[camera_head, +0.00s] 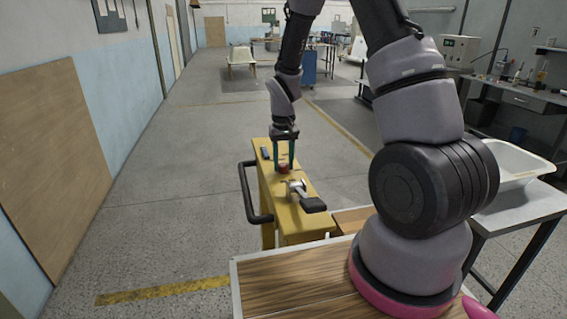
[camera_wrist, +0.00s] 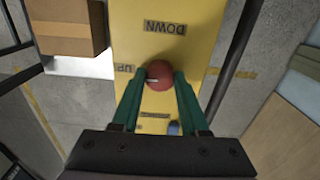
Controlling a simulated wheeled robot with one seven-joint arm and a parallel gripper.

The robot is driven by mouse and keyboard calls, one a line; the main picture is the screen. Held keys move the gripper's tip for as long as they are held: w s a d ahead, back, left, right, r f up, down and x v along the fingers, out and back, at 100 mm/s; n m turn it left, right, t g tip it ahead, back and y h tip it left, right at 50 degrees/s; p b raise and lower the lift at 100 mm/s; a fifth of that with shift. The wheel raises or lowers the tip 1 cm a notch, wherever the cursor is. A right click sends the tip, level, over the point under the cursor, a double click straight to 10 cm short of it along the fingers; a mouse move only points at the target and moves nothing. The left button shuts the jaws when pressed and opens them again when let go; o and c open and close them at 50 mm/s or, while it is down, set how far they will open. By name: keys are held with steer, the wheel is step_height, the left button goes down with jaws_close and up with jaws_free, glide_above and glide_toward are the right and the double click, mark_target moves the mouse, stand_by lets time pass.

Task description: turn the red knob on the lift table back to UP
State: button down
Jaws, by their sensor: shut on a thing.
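The red knob (camera_wrist: 159,72) sits on the yellow top of the lift table (camera_wrist: 130,48) in the wrist view. My gripper (camera_wrist: 160,82) is shut on the knob, with one green finger on either side of it. A pale mark on the knob lies on its left side, towards the word UP (camera_wrist: 124,69). The word DOWN (camera_wrist: 165,28) is printed above the knob. In the head view my gripper (camera_head: 284,167) points straight down at the table (camera_head: 292,222), and the knob (camera_head: 284,170) shows small between the fingertips.
A lever with a black grip (camera_head: 312,205) stands near the knob on the table top. A black push handle (camera_head: 250,192) runs along the table's left side. A small blue part (camera_head: 265,153) lies at the far end. A wooden worktop (camera_head: 300,280) is in front; the floor at left is clear.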

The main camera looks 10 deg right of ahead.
steer(key=shift+c, duration=2.1)
jaws_free()
step_height(320, 180, up, 11)
steer(key=shift+f, duration=0.1)
step_height(320, 180, up, 16)
steer(key=m+t+y, duration=0.1)
steer(key=m+t, duration=0.1)
steer(key=t, duration=0.1)
glide_above(284, 164)
steer(key=s+d, duration=0.4)
steer(key=s, duration=0.5)
steer(key=s+r+m+t, duration=0.1)
steer(key=s+r+t, duration=0.1)
steer(key=s, duration=0.4)
steer(key=s+d+r+m+t+y, duration=0.1)
steer(key=s+r+t, duration=0.1)
steer(key=s+r, duration=0.3)
steer(key=shift+s+d, duration=0.25)
steer(key=shift+s, duration=0.45)
